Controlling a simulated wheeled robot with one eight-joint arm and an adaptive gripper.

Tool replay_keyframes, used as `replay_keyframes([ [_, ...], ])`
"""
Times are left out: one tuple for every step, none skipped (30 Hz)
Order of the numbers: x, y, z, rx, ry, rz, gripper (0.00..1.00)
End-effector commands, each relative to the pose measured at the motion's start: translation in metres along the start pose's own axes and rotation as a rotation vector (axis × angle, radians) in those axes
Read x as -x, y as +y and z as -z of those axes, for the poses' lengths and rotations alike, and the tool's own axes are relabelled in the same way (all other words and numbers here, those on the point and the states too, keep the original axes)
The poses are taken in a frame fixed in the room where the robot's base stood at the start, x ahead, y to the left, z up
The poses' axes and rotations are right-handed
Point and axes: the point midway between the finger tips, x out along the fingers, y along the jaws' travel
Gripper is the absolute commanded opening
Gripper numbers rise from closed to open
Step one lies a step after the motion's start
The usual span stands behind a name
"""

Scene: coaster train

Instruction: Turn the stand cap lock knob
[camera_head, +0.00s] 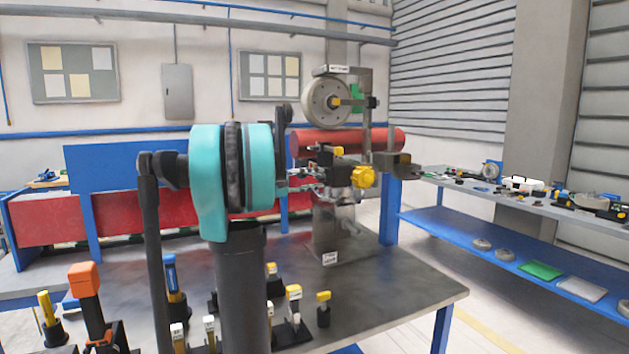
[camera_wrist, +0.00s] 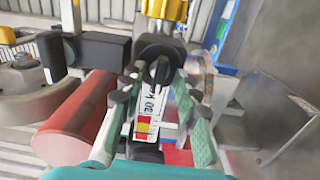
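A stand (camera_head: 335,215) on the workbench carries a bright yellow knob (camera_head: 363,176), which also shows at the top of the wrist view (camera_wrist: 163,9). In the wrist view, a black round cap with a small dark knob (camera_wrist: 159,72) lies just beyond my fingertips, below the yellow knob. I cannot tell for sure which of these is the stand cap lock knob. My gripper (camera_wrist: 156,82) is open, its two green-and-grey fingers apart on either side of the dark knob. A white label is visible between the fingers. Contact cannot be told. In the head view my arm partly hides the gripper.
A grey wheel (camera_head: 326,102) stands above the bench on a bracket, with a red cylinder (camera_head: 375,142) behind the stand. Several yellow-topped tools (camera_head: 293,293) stand upright on the near bench. The bench's right part is clear. A blue shelf (camera_head: 470,235) stands at right.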

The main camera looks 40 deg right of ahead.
Motion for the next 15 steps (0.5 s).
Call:
replay_keyframes([
  [0.0,0.0,0.0,0.0,0.0,0.0,0.31],
  [0.0,0.0,0.0,0.0,0.0,0.0,0.31],
  [0.002,0.0,0.0,0.0,0.001,0.0,0.31],
  [0.003,0.0,0.001,0.0,0.001,0.0,0.31],
  [0.005,0.0,0.001,0.0,0.002,0.0,0.31],
  [0.01,0.0,0.001,0.0,0.002,0.0,0.31],
  [0.013,0.0,0.001,0.0,0.003,0.0,0.31],
  [0.018,0.0,0.001,0.0,0.003,0.0,0.31],
  [0.024,0.0,0.001,0.0,0.004,0.0,0.31],
  [0.03,0.0,0.001,0.0,0.004,0.0,0.31],
  [0.036,0.0,0.001,0.0,0.004,0.0,0.31],
  [0.045,0.0,0.002,0.0,0.005,0.0,0.31],
  [0.052,0.0,0.001,0.0,0.005,0.0,0.31],
  [0.058,0.0,0.001,0.0,0.005,0.0,0.31],
  [0.066,0.0,0.002,0.0,0.005,0.0,0.31],
])
